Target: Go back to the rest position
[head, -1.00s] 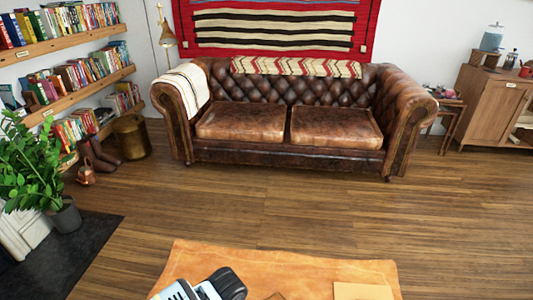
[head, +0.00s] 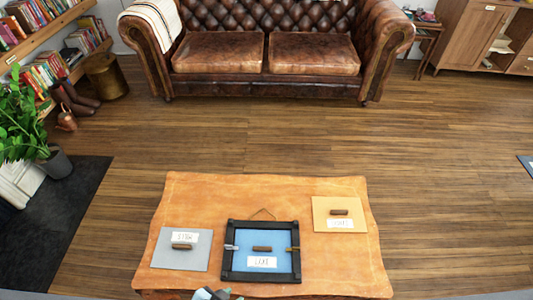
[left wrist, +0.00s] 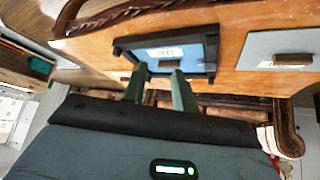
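A wooden table (head: 265,195) stands in front of me. On it lies a black frame (head: 226,265) around a blue panel (head: 262,236) with a brown handle and a white label. A grey panel (head: 168,255) lies to its left and a tan panel (head: 322,210) to its right, each with a handle and a label. In the left wrist view my left gripper (left wrist: 159,72) has its two green-grey fingers apart, pointing towards the frame (left wrist: 213,55), with nothing visibly held. In the head view only a small part of my left arm shows at the bottom edge. My right gripper is not in view.
A brown leather sofa (head: 265,55) stands beyond the table, with open wooden floor (head: 270,130) between. A potted plant (head: 58,163), dark mat (head: 75,220) and bookshelves (head: 50,45) are at left. A wooden cabinet (head: 472,38) is at far right.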

